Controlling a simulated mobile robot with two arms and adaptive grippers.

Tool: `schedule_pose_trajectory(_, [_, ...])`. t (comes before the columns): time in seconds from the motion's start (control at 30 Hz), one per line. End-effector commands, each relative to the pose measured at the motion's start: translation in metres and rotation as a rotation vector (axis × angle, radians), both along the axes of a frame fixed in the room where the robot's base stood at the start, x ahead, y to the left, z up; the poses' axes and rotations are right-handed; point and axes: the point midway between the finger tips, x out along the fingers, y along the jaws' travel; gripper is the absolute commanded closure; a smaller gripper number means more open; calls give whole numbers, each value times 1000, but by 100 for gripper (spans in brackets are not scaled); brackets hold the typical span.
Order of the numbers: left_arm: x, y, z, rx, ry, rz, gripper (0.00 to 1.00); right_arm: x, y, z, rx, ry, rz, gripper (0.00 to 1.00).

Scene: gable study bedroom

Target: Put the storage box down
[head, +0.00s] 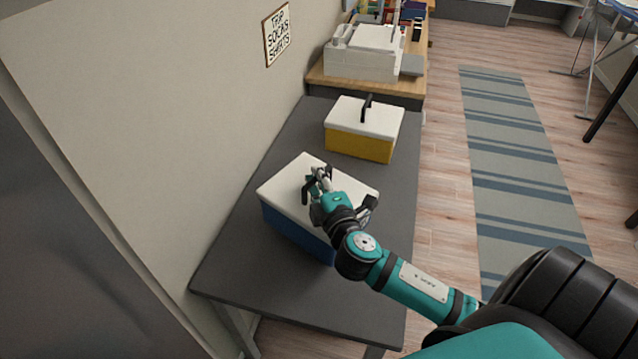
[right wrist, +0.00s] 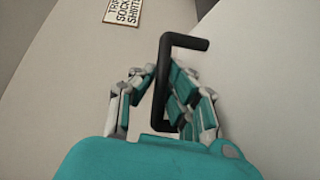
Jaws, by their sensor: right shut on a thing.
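A blue storage box with a white lid (head: 285,190) is at the front part of a dark grey table (head: 300,306), and I cannot tell whether it touches the top. My right gripper (head: 318,184) is over the lid, shut on the box's black handle. In the right wrist view the black handle (right wrist: 160,90) stands between the fingers of the right gripper (right wrist: 160,105). A second storage box, yellow with a white lid and black handle (head: 363,128), sits farther back on the same table. My left gripper is not in view.
A white printer-like machine (head: 362,52) stands on a wooden desk behind the table. A wall with a small sign (head: 277,35) runs along the left. A striped rug (head: 515,150) lies on the wooden floor at the right. The table's front end is bare.

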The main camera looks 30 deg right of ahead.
Motion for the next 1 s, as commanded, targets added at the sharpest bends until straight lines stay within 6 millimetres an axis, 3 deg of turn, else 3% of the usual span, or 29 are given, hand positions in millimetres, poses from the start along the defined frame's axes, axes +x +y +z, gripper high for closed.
schedule_pose_trajectory(0.17, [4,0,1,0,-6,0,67,8,-7,-1,-1,-3,1,100])
schedule_pose_trajectory(0.43, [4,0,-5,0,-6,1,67,8,-7,-33,-1,-3,1,100])
schedule_pose_trajectory(0.7, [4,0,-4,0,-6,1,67,8,-7,-35,-1,-3,1,100])
schedule_pose_trajectory(0.73, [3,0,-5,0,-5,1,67,7,-7,-37,1,2,1,87])
schedule_pose_trajectory(0.87, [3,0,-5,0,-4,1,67,7,-7,-37,0,1,1,70])
schedule_pose_trajectory(1.0, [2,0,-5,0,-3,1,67,7,-7,-36,0,1,1,67])
